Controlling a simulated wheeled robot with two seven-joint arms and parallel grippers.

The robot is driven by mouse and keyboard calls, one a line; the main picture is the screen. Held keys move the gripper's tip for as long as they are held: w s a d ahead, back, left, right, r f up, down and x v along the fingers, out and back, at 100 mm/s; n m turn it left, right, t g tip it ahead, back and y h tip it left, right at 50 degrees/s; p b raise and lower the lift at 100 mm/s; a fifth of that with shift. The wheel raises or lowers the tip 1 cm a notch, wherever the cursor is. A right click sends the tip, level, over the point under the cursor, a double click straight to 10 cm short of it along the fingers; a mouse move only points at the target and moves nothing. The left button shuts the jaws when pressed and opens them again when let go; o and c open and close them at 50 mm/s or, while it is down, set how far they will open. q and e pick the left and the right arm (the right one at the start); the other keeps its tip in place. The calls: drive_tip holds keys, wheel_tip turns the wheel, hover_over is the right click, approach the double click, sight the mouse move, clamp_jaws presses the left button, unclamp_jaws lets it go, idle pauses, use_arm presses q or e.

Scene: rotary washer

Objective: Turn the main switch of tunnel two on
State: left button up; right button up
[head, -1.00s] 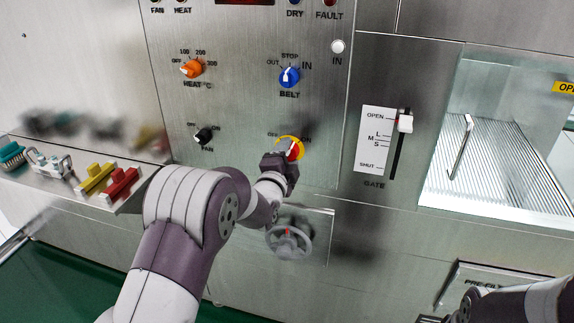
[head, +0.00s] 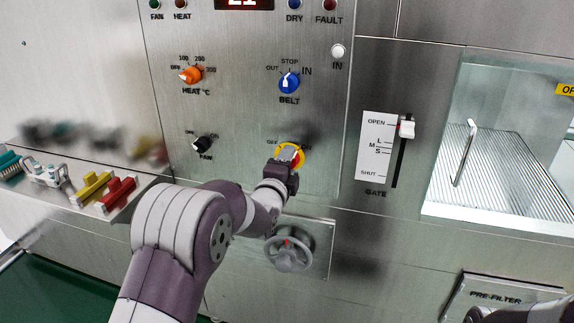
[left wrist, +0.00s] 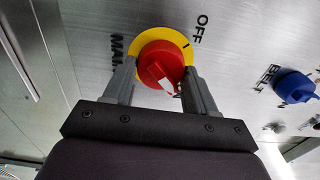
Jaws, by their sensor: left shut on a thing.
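The main switch is a red knob (left wrist: 160,62) with a white pointer on a yellow round plate (head: 302,153), beside the labels OFF and MAIN. My left gripper (head: 287,160) comes up from below at the switch and hides part of the knob and the ON side's label. In the left wrist view its fingers (left wrist: 160,88) stand on either side of the knob, shut on it. The white pointer points away from the OFF label, toward the ON side. My right gripper cannot be made out.
The blue belt knob (head: 289,82) is above the switch, the black fan knob (head: 202,144) and orange heat knob (head: 190,74) to its left. A grey handwheel (head: 289,250) lies below. The gate slider (head: 407,129) is to the right. A red display (head: 244,3) shows digits.

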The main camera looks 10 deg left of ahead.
use_arm(q)
drive_tip(key=shift+f, duration=0.1)
drive_tip(key=o, duration=1)
drive_tip(key=s+b, duration=0.1)
drive_tip(key=s, duration=1.1)
drive_tip(key=shift+s+a, duration=0.2)
drive_tip(key=shift+s, duration=0.2)
